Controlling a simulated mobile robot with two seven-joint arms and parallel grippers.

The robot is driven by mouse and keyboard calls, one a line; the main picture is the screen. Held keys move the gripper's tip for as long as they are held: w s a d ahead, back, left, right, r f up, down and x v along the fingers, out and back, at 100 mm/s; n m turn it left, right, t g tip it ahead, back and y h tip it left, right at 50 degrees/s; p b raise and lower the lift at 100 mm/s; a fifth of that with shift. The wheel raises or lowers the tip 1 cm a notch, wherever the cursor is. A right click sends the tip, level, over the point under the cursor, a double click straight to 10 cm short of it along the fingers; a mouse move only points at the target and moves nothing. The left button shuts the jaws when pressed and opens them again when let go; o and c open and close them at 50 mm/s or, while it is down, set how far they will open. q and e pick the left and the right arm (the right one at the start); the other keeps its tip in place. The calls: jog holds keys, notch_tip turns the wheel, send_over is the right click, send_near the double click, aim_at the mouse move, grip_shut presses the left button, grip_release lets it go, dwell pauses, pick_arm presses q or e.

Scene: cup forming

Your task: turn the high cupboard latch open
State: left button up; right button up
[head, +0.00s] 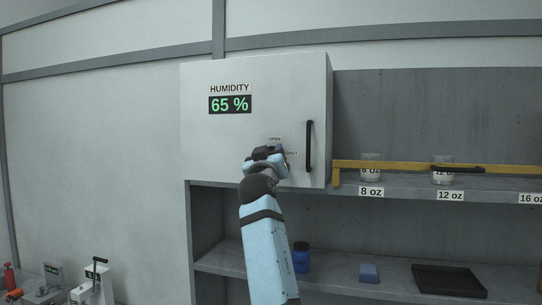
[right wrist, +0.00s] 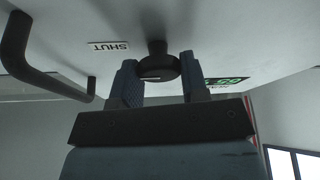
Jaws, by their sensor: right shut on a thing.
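The white cupboard (head: 255,85) hangs high, its door closed, with a black vertical handle (head: 309,146) at its right edge. The latch, a dark round knob on a short stem (right wrist: 154,64), shows in the right wrist view, standing out from the door. My right gripper (right wrist: 158,82) is shut on the latch, one blue finger on each side of it. In the head view my right gripper (head: 265,158) is at the door's lower part and hides most of the latch. A SHUT label (right wrist: 108,47) is beside the latch. My left gripper is not in view.
A humidity display (head: 230,104) reads 65 %. A yellow rail (head: 400,166) and clear cups (head: 370,168) stand on the shelf to the right. A blue jar (head: 301,258), a blue block (head: 369,272) and a black tray (head: 448,280) are on the lower shelf.

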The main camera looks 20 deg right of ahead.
jog(key=shift+n+y, duration=0.3)
jog(key=shift+n, duration=0.1)
jog(key=n+g+y, duration=0.1)
jog(key=n+y, duration=0.1)
jog(key=n, duration=0.4)
jog(key=n+g+y, duration=0.1)
jog(key=n+y, duration=0.1)
jog(key=n, duration=0.5)
jog(key=n+g+y, duration=0.1)
jog(key=n+y, duration=0.1)
jog(key=n, duration=0.4)
jog(key=shift+d+r+n, duration=0.1)
jog(key=shift+r+n, duration=0.15)
jog(key=shift+n, duration=0.15)
jog(key=shift+y, duration=0.3)
jog(key=o, duration=0.8)
jog(key=shift+c, duration=0.2)
jog(key=shift+o, duration=0.9)
jog(key=shift+f, duration=0.1)
